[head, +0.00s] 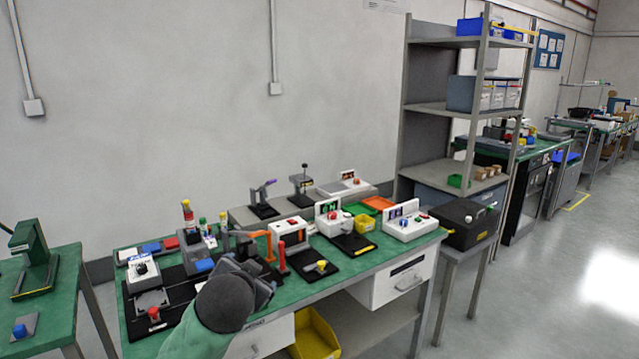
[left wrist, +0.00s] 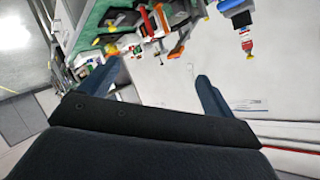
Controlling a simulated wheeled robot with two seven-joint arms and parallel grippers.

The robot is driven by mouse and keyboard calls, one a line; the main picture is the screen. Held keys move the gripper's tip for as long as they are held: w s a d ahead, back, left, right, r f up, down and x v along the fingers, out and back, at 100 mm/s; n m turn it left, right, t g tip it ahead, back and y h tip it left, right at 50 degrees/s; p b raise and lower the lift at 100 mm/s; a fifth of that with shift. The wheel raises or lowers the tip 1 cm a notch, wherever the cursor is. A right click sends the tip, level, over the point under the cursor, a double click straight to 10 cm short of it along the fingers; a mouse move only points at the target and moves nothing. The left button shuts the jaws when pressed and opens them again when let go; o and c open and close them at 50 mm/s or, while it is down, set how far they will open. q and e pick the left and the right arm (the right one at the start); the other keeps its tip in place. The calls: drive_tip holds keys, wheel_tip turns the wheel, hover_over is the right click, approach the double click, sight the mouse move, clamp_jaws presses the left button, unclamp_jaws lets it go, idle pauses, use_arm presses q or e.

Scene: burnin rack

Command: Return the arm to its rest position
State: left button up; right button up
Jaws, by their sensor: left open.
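My left arm reaches in from the bottom of the head view, with a green sleeve and a dark round joint. Its left gripper (head: 252,274) is over the front part of the green-topped workbench (head: 310,290). In the left wrist view the two fingers of the left gripper (left wrist: 160,84) stand wide apart with nothing between them. The wrist view is tilted, with the bench and its devices beyond the fingers. The gripper hides part of the bench top. My right arm and gripper are in neither view.
An orange arm-like fixture (head: 257,236), a red post (head: 282,257) and a black plate with a yellow knob (head: 320,267) stand close to the gripper. A white device (head: 143,270) is left of it. A shelf rack (head: 438,108) stands right. Floor is free at right.

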use_arm(q)
drive_tip(key=s+f+n+g+h+p, duration=0.3)
drive_tip(key=s+f+g, duration=0.5)
drive_tip(key=s+f, duration=2)
drive_tip(key=s+f+n+g, duration=0.1)
drive_tip(key=s+f+g, duration=0.2)
drive_tip(key=s+f, duration=0.5)
drive_tip(key=shift+s+d+y+p, duration=0.3)
drive_tip(key=shift+s+d+y, duration=0.15)
drive_tip(key=shift+s, duration=0.55)
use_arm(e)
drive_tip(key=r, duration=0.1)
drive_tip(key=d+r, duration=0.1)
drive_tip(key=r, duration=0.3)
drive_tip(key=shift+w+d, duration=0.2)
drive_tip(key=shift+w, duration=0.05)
